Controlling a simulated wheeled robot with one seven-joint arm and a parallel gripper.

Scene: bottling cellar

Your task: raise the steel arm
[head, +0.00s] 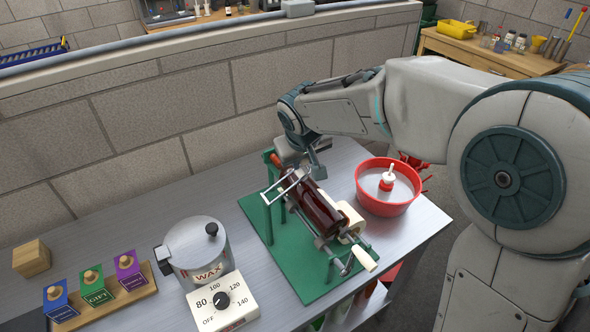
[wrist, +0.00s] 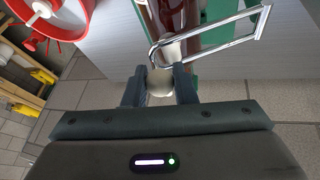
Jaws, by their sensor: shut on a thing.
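The steel arm (head: 283,188) is a bright looped rod at the back end of a green bottle stand (head: 318,277). It also shows in the wrist view (wrist: 215,32), slanting up to the right from my jaws. A dark red-brown bottle (head: 318,212) lies on its side in the stand. My gripper (head: 312,170) is at the far end of the bottle. In the wrist view my gripper (wrist: 160,88) is shut on a pale rounded piece (wrist: 160,80) where the steel arm's rods meet. In the head view my wrist partly hides this grip.
A red basin (head: 368,202) stands right of the stand. A wax pot (head: 197,250) and its dial box (head: 224,305) stand to the left, with a wooden tag rack (head: 107,305) and a wooden block (head: 31,258). A crank's cream handle (head: 365,259) sticks out in front. A block wall backs the bench.

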